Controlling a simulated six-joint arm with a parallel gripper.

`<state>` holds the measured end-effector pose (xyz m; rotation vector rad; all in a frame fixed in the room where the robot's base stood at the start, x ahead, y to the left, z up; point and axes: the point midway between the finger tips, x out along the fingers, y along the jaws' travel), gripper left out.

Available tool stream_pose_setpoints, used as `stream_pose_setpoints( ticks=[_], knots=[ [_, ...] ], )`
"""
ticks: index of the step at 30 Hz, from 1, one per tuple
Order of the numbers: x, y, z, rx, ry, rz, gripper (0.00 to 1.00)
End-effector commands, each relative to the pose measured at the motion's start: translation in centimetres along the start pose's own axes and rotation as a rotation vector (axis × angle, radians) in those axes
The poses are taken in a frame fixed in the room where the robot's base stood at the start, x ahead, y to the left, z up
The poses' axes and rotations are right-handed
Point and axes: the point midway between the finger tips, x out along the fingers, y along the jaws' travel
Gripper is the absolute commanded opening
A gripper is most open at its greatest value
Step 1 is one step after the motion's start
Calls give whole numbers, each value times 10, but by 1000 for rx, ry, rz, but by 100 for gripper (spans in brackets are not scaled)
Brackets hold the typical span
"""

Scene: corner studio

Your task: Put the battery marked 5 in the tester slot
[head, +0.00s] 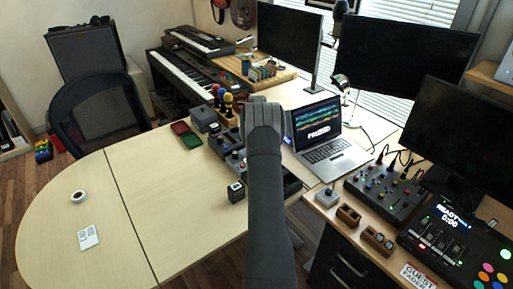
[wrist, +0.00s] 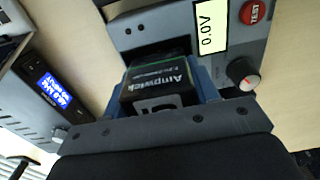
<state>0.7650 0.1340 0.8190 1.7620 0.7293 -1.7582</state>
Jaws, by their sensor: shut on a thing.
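In the wrist view my gripper (wrist: 165,90) is shut on a black battery (wrist: 158,80) lettered "Ampwick", between blue finger pads. A white mark on the battery is partly cut off by the gripper body, so I cannot read its number. The grey tester (wrist: 150,27) lies just beyond the battery, with a 0.0V display, a red TEST button and a knob. The battery overlaps the tester in this view; I cannot tell whether it is in the slot. In the head view my arm hides the battery, and my gripper (head: 262,118) is seen from behind.
A black block with a white label (head: 236,191) stands on the table (head: 180,215). A laptop (head: 324,139) is right of my arm. Grey devices and red and green trays (head: 186,134) are to the left. A device with a blue-lit screen (wrist: 52,88) is left in the wrist view.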

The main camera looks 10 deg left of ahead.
Motion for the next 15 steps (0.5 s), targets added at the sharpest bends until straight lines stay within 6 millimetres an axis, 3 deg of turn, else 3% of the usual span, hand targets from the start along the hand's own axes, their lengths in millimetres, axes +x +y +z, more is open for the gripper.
stream_pose_setpoints(
  ticks=[15],
  knots=[
    [6,0,0,0,1,1,23]
  ],
)
